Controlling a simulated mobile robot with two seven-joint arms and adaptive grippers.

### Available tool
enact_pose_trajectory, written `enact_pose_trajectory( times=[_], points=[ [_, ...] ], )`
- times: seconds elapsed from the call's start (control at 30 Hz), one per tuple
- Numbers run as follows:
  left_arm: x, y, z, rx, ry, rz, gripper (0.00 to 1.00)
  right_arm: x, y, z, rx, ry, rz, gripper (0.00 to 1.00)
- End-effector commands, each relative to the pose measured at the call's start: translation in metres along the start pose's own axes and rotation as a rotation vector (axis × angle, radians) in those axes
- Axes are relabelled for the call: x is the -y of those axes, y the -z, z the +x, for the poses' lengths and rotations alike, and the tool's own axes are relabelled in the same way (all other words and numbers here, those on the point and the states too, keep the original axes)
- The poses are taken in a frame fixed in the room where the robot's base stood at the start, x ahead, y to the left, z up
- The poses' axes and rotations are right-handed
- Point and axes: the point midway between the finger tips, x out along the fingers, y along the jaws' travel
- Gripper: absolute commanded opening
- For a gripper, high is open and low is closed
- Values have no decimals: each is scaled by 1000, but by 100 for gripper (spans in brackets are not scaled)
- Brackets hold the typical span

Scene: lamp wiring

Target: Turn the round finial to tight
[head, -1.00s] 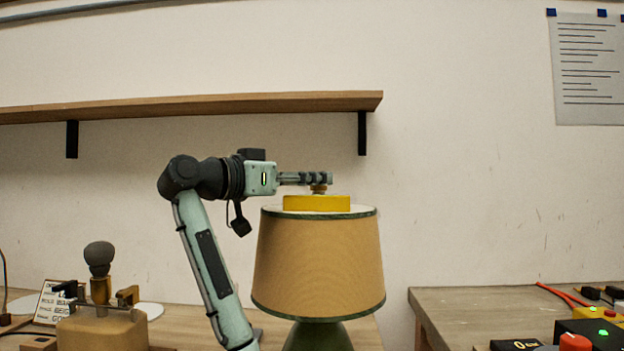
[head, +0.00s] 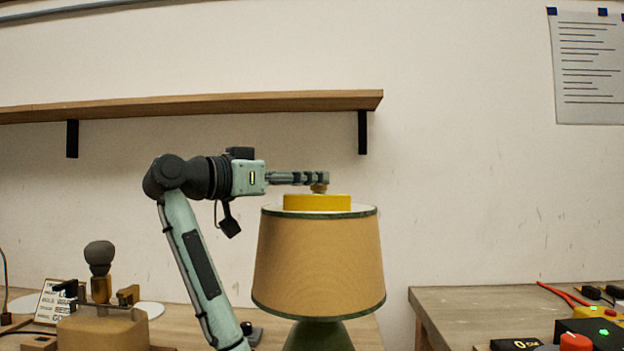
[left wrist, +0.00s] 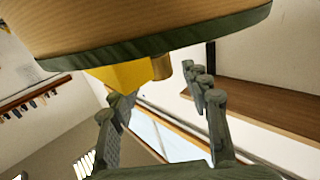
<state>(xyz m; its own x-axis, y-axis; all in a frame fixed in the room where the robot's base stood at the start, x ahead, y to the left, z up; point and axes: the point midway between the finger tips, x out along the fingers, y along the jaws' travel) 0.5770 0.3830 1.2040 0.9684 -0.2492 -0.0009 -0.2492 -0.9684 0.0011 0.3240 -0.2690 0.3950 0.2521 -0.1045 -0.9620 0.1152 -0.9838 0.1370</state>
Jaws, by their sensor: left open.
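The lamp's tan shade (head: 318,255) with dark green trim stands upright on a green base (head: 318,337). A yellow disc (head: 317,203) sits on top of it, with the small brass round finial (head: 319,188) above. My left gripper (head: 322,179) reaches in level from the left, its fingertips at the finial's height or just above. In the left wrist view the finial (left wrist: 162,67) shows beside the yellow disc (left wrist: 124,76), ahead of the open left gripper (left wrist: 157,86); its fingers are apart with nothing between them. Contact cannot be told. My right gripper is out of view.
A wooden shelf (head: 200,105) runs along the wall behind and above my arm. A tan block with a grey bulb (head: 99,255) stands at left. A right table (head: 460,310) carries boxes and a red button (head: 575,342).

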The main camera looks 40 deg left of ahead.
Motion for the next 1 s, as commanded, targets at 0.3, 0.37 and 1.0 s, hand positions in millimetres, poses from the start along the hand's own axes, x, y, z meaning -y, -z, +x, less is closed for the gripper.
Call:
enact_pose_trajectory(
  times=[0.3,0.37,1.0],
  points=[
    [1,0,-68,0,5,3,47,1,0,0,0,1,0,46],
    [1,0,-78,0,5,2,47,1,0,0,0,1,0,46],
    [0,0,-99,1,0,0,47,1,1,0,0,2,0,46]
  ],
)
